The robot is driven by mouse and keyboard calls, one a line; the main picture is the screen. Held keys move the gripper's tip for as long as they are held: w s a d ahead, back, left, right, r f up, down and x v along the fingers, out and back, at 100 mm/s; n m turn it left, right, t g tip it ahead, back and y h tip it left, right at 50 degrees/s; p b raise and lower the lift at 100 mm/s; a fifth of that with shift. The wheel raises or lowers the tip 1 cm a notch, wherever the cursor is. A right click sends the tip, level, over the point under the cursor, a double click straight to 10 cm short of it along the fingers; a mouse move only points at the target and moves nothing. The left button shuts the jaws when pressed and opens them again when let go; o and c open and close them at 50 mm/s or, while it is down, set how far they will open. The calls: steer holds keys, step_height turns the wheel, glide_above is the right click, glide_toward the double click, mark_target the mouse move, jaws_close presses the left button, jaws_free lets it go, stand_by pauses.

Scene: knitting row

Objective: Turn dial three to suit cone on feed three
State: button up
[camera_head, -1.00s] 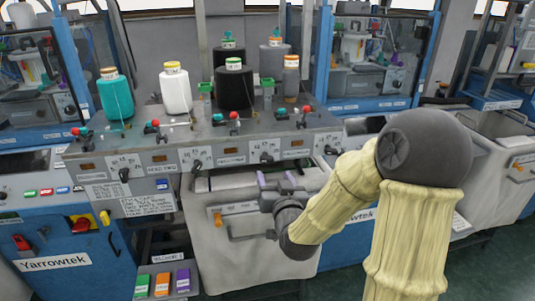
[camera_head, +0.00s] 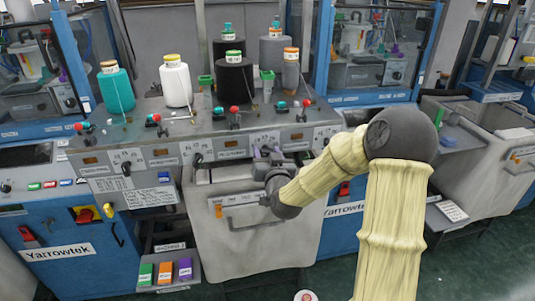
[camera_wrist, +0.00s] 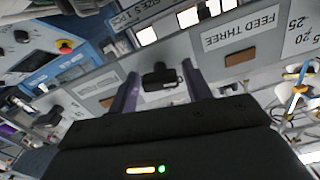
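My gripper (camera_head: 266,152) is at the front panel of the machine, its two purple fingers open and pointing at the panel. In the wrist view, a black dial (camera_wrist: 160,77) lies between and just beyond the open fingers (camera_wrist: 163,82), with gaps visible on both sides. It is beside the "FEED THREE" label (camera_wrist: 240,30). Its pointer setting cannot be read, and my gripper mostly hides it in the head view. The third front cone (camera_head: 234,82) is black with a green-and-white top band.
Other dials (camera_head: 126,168) (camera_head: 197,160) sit left along the panel.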

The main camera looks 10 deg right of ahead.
steer(key=c, duration=0.7)
steer(key=shift+o, duration=0.2)
steer(key=shift+m, duration=0.3)
steer(key=m+b, duration=0.2)
steer(key=m, duration=0.2)
steer(key=shift+f, duration=0.1)
steer(key=shift+m+b, duration=0.8)
steer(key=shift+m, duration=0.9)
steer(key=o, duration=1)
